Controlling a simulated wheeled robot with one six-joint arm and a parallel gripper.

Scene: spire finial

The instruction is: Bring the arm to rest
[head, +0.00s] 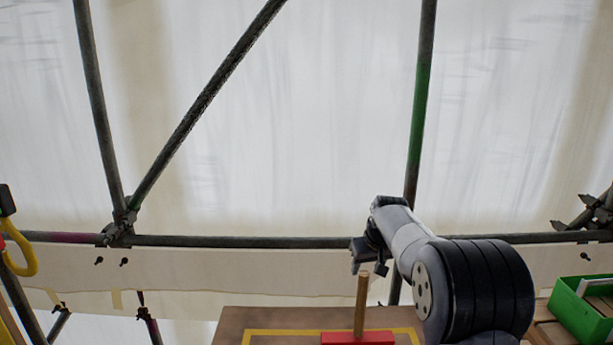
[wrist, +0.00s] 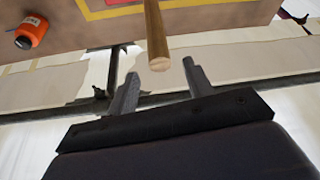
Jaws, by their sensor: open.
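My gripper (head: 369,268) is open and empty, above and around the top of an upright wooden rod (head: 361,300) in the head view. The rod stands on a red base (head: 340,338) on a brown board, inside a yellow outline. In the wrist view, the rod's round end (wrist: 159,64) shows between the two spread fingers of my gripper (wrist: 160,70), with a gap on each side. How far the fingertips are from the rod in depth is hard to tell. The red base (wrist: 100,4) is cut off at the top of the wrist view.
An orange bottle (wrist: 31,33) with a white label is on the brown board (wrist: 75,45). A green crate (head: 578,312) is at the right. A yellow hook-shaped thing (head: 27,262) is at the far left. Scaffold tubes (head: 260,241) and pale sheeting stand behind.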

